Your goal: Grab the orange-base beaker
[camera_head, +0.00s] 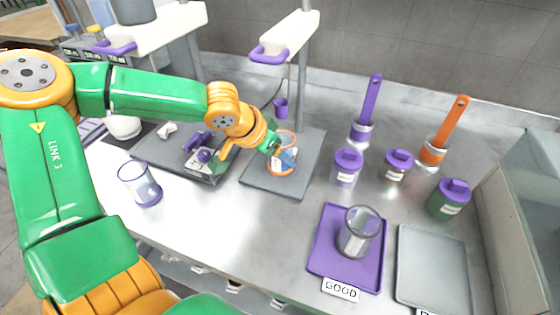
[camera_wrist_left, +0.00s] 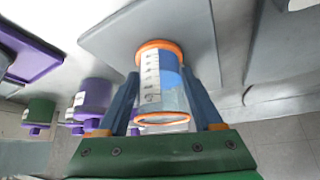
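The orange-base beaker (camera_head: 284,165) is a clear cylinder with an orange ring at each end. It stands upright on the right-hand grey plate (camera_head: 262,185) under a stand. In the left wrist view the beaker (camera_wrist_left: 150,78) shows white markings and a blue area. My left gripper (camera_head: 280,152) reaches it from the left. Its two blue fingers, seen in the left wrist view (camera_wrist_left: 160,85), lie along opposite sides of the beaker, with no clear gap at the tips. They look closed on it, still at the plate. My right gripper is not in view.
A purple-base beaker (camera_head: 140,186) stands at the left. Another beaker (camera_head: 356,232) stands on the purple GOOD tray (camera_head: 318,262), beside a grey tray (camera_head: 432,265). Purple-lidded jars (camera_head: 346,168) and two upright brushes (camera_head: 445,130) stand at the right. A stand (camera_head: 300,60) rises behind the plate.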

